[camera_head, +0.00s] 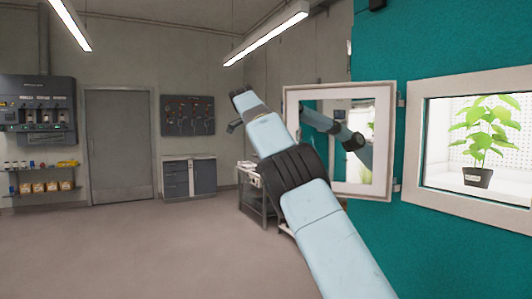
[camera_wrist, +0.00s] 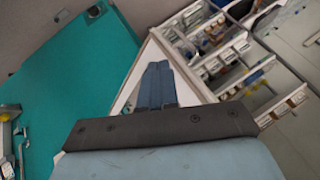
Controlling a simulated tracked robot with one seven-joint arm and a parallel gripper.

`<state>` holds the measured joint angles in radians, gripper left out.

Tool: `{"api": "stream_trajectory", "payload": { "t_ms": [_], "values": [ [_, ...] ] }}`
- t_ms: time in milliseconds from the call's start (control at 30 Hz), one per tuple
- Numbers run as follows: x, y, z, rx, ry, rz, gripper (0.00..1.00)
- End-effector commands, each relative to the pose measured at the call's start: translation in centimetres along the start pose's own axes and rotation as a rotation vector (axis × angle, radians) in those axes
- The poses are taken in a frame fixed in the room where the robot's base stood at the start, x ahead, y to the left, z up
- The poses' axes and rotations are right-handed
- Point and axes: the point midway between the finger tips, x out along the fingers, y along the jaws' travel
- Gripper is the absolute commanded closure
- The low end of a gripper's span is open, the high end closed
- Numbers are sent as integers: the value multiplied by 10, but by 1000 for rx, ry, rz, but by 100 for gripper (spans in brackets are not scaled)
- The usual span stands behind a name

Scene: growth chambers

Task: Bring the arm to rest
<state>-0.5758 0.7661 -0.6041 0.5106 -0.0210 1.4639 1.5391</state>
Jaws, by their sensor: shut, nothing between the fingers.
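My arm (camera_head: 318,222) reaches from the bottom right up and away to the left, raised in front of the open chamber door. In the wrist view my gripper (camera_wrist: 157,68) shows its two blue-grey fingers lying together, shut and empty. In the head view the far end of the arm is small, and the fingers are hard to make out there.
An open chamber door (camera_head: 289,140) with a pale frame and reflective pane stands close right of the arm. The teal wall (camera_head: 388,62) has a chamber window with a potted plant (camera_head: 478,177). A cart (camera_head: 250,192) stands behind the arm. The floor (camera_head: 130,250) at left is clear.

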Motion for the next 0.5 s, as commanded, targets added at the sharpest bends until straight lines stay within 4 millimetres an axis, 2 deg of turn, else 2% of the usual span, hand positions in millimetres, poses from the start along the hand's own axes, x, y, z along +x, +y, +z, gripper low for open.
{"api": "stream_trajectory", "payload": {
  "t_ms": [133, 233, 367, 500],
  "values": [
    [-4, 0, -3, 0, -2, 1, 100],
    [-6, 4, -18, -5, -12, 7, 100],
    [-10, 20, -56, -29, -45, 22, 100],
    [-14, 48, -102, -73, -92, 33, 100]
  ]
}}
